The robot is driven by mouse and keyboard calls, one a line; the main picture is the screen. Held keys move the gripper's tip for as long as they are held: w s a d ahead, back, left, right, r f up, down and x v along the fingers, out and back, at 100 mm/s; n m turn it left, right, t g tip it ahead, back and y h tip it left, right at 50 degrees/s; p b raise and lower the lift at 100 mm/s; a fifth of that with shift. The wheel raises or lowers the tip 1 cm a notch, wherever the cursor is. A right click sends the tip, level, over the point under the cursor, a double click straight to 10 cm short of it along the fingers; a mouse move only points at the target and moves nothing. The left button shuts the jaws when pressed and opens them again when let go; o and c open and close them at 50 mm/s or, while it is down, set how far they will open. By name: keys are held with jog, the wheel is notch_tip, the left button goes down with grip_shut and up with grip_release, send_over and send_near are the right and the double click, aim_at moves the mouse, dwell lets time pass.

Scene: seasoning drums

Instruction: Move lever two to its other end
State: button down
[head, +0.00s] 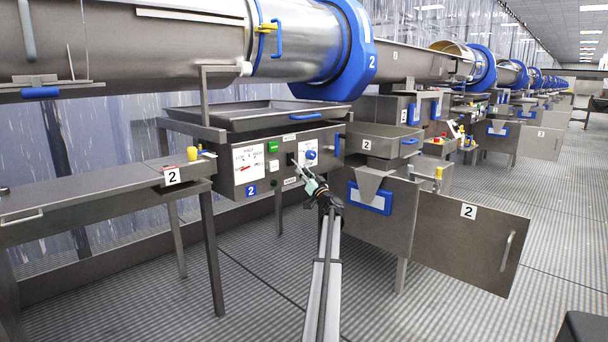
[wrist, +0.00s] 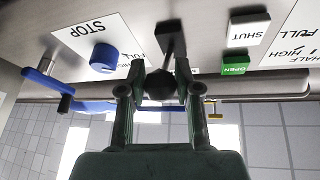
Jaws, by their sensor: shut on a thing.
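The steel control box (head: 240,178) with a blue "2" plate carries a short dark lever (head: 293,160) on its front face, between the buttons and the blue knob. In the wrist view, the lever (wrist: 171,42) comes out of the panel and ends in a round black knob (wrist: 161,88). My gripper (head: 308,178) reaches up to the box front. In the wrist view, the two fingers of my gripper (wrist: 162,82) are closed around the black knob, one on each side. The lever's small label is partly hidden by a finger.
A green OPEN button (wrist: 234,63) and a white SHUT button (wrist: 248,30) sit beside the lever. A blue round knob (wrist: 104,58) and a blue handle (wrist: 47,87) are on its other side. An open cabinet door (head: 468,240) stands right of my arm.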

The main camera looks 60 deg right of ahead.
jog(key=shift+w+d, duration=0.15)
jog(key=shift+d, duration=0.1)
dwell(0.3)
jog(key=c, duration=0.8)
grip_release()
jog(key=shift+f, duration=0.15)
jog(key=shift+a, duration=0.15)
jog(key=shift+s+a+f, duration=0.1)
jog(key=shift+s+a, duration=0.05)
jog(key=shift+s, duration=0.2)
jog(key=v, duration=1.1)
